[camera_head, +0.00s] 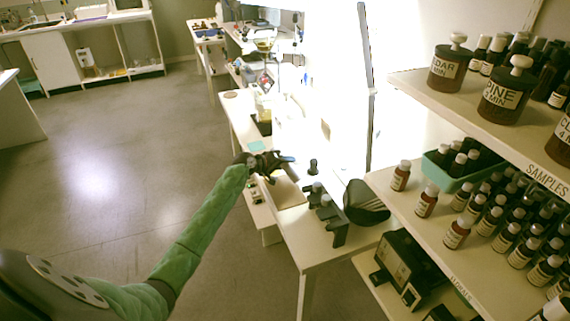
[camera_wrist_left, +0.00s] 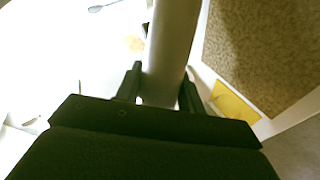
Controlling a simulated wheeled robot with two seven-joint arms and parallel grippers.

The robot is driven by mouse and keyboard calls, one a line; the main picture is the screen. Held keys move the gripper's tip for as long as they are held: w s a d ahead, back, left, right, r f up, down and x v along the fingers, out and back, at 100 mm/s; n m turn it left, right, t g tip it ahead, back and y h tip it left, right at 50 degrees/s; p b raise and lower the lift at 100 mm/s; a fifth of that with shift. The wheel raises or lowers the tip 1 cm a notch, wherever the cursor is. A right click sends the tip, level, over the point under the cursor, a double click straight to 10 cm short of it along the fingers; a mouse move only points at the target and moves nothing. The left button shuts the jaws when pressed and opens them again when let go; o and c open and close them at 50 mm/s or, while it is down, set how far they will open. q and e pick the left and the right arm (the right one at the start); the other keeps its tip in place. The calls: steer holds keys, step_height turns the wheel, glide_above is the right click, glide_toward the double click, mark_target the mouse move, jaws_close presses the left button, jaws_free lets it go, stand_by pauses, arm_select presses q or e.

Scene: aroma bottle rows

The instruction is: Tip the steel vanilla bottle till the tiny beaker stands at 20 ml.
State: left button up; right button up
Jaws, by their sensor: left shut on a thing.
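My left gripper (camera_head: 268,164) is over the narrow white bench in the middle of the head view. In the left wrist view, its two dark fingers (camera_wrist_left: 160,90) are shut on a smooth pale grey cylinder, which looks like the steel bottle (camera_wrist_left: 173,45). No label shows on the cylinder, and its mouth is out of view. My right gripper is not in view.
A black rack (camera_head: 327,212) and a dark rounded holder (camera_head: 366,203) stand on the bench (camera_head: 310,246) near its front. A brown speckled board (camera_wrist_left: 262,50) lies close by in the wrist view. Shelves of brown bottles (camera_head: 425,201) fill the right. The floor at left is clear.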

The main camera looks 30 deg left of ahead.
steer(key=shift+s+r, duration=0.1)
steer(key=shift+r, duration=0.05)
arm_select(q)
steer(key=shift+d+f, duration=0.1)
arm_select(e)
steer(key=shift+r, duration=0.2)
arm_select(q)
steer(key=shift+n, duration=0.3)
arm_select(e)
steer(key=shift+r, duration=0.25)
arm_select(q)
steer(key=shift+f+h, duration=0.15)
steer(key=shift+h, duration=0.15)
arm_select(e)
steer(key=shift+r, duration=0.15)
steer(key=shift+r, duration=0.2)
arm_select(q)
steer(key=shift+f, duration=0.1)
steer(key=shift+d+b, duration=0.1)
steer(key=shift+b, duration=0.2)
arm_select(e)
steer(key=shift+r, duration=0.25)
arm_select(q)
steer(key=shift+f, duration=0.1)
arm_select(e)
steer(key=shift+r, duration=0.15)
